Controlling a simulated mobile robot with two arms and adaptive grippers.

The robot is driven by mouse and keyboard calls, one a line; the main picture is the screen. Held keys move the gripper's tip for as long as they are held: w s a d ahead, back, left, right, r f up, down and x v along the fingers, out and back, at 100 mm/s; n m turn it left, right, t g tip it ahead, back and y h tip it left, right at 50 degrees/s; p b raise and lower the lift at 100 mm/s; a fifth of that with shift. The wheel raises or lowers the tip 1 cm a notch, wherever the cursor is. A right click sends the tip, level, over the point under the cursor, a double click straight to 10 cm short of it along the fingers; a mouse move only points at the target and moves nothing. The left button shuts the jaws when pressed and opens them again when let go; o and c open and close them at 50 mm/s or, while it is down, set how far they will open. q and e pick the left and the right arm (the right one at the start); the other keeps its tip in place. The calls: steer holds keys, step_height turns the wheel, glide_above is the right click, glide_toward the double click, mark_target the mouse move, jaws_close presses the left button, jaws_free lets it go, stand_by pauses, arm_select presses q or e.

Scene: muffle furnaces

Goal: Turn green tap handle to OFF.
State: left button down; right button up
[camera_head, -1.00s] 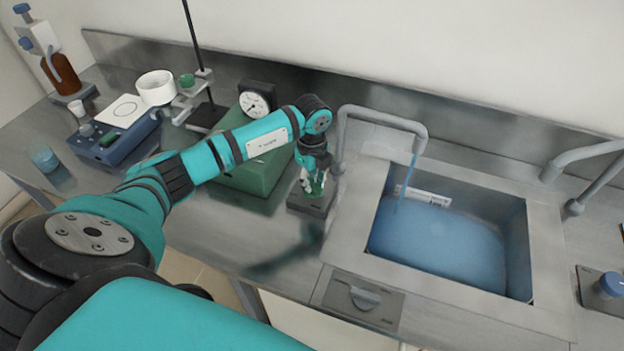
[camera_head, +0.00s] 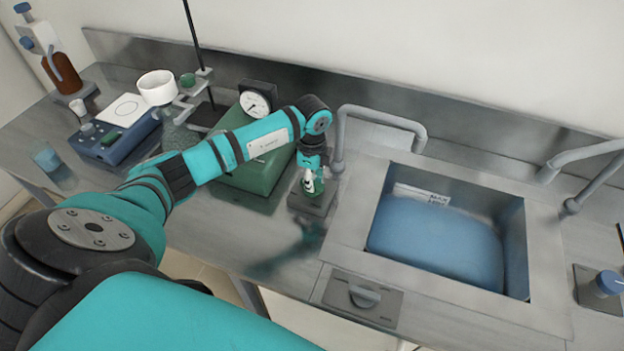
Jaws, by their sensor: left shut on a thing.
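The green tap handle (camera_head: 309,185) stands on a small dark base (camera_head: 314,203) left of the sink. My left gripper (camera_head: 311,181) points down over it and is shut on it, hiding most of the handle. The grey tap spout (camera_head: 383,115) arches over the sink (camera_head: 344,235). No water stream shows from its mouth. Blue water (camera_head: 435,240) stands in the basin, below a white label marked MAX (camera_head: 422,195). My right gripper is not in view.
A green box with a dial gauge (camera_head: 255,104) stands left of the handle, close to my arm. A grey knob panel (camera_head: 362,298) is at the sink's front. A blue-capped knob (camera_head: 607,284) and another spout (camera_head: 590,157) are at the right.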

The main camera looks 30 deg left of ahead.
arm_select(q)
steer(key=shift+w+r, duration=0.1)
steer(key=c, duration=1.3)
jaws_free()
step_height(320, 180, up, 12)
steer(key=shift+f, duration=0.1)
